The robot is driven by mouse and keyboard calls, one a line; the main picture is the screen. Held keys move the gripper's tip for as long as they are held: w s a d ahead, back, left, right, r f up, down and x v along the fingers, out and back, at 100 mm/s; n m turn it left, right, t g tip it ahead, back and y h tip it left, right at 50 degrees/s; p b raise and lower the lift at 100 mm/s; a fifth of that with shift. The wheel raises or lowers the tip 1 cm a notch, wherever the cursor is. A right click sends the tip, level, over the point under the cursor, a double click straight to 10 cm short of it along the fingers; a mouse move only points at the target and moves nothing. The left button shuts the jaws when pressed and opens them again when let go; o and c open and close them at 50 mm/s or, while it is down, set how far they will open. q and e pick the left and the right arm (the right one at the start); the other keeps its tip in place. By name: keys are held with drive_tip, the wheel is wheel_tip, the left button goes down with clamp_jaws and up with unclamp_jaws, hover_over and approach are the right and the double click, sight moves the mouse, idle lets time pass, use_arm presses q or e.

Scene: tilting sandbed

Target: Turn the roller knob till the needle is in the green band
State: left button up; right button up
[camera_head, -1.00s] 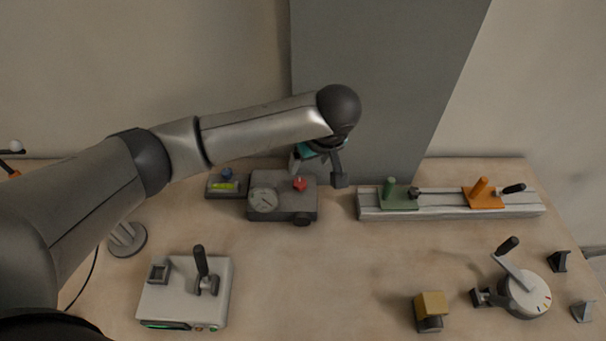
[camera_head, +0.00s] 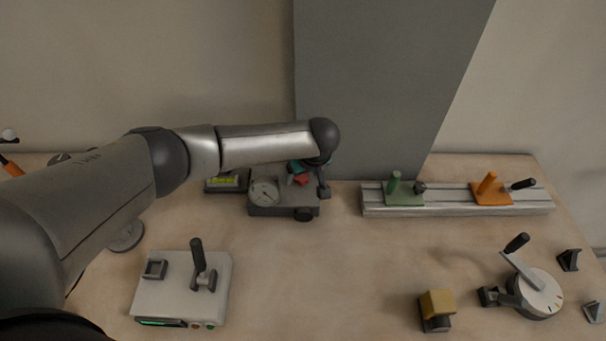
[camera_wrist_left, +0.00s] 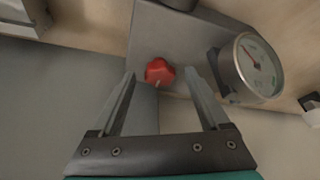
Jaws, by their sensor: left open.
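A grey box (camera_head: 282,208) at the back of the table carries a round dial gauge (camera_head: 264,193), a red lobed knob (camera_head: 301,180) on top and a dark round knob (camera_head: 303,214) low on its front. In the left wrist view the gauge (camera_wrist_left: 259,66) shows a pale face with a thin needle; I cannot tell surely whether the needle lies in a green band. My left gripper (camera_head: 309,183) is open above the box. In the left wrist view the red knob (camera_wrist_left: 160,71) appears between its spread fingertips, not gripped. My right gripper is not in view.
A small dark box with a yellow-green display (camera_head: 224,181) stands left of the gauge box. A rail with green and orange carriages (camera_head: 458,206) lies right. A lever box (camera_head: 182,288), yellow-topped block (camera_head: 437,304) and crank disc (camera_head: 537,294) stand nearer. The middle table is clear.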

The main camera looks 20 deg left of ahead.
use_arm(q)
clamp_jaws()
idle(0.6)
